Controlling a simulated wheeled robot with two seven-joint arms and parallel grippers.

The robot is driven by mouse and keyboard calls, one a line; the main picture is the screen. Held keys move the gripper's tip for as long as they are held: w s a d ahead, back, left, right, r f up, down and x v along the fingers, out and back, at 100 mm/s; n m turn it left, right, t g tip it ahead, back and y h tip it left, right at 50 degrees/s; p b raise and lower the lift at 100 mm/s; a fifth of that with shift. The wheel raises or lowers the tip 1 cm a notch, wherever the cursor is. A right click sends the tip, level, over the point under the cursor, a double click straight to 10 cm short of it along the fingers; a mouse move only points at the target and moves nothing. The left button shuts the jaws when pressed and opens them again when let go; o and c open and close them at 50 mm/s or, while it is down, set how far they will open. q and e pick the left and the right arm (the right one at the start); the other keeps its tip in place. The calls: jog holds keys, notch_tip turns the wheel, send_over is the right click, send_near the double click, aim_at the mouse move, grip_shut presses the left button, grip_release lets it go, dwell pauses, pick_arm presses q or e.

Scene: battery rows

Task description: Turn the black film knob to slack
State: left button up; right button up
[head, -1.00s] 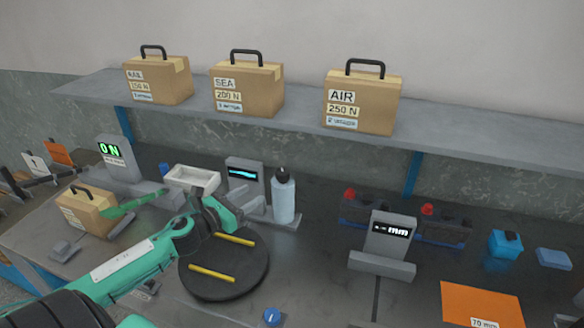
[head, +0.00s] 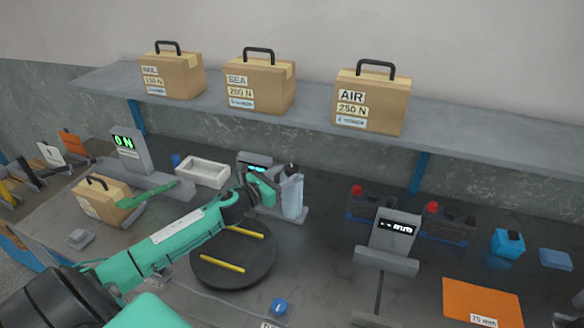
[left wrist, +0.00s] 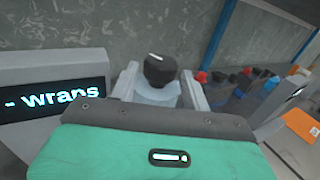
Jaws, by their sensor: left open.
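The black film knob (left wrist: 160,70) has a white mark on its top and sits on a pale translucent film roll in the left wrist view. In the head view the film roll (head: 291,196) stands upright on a grey base, beside the wraps display (head: 254,166). My left gripper (head: 268,190) is at the near left side of the roll. In the left wrist view its two grey fingers (left wrist: 160,92) are apart, one on each side of the knob and roll. Whether they touch is not clear. My right gripper is not in view.
A black turntable (head: 232,270) with two yellow bars lies below my left arm. A white tray (head: 203,172) and a 0 N display (head: 128,150) stand to the left. A mm gauge (head: 390,240) and batteries stand right. Labelled cardboard cases (head: 372,98) sit on the shelf above.

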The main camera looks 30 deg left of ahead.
aim_at(287, 173)
pick_arm(q)
jog(key=shift+p+x, duration=0.4)
jog(key=shift+x, duration=1.45)
jog(key=shift+c, duration=0.5)
jog(key=c, duration=0.6)
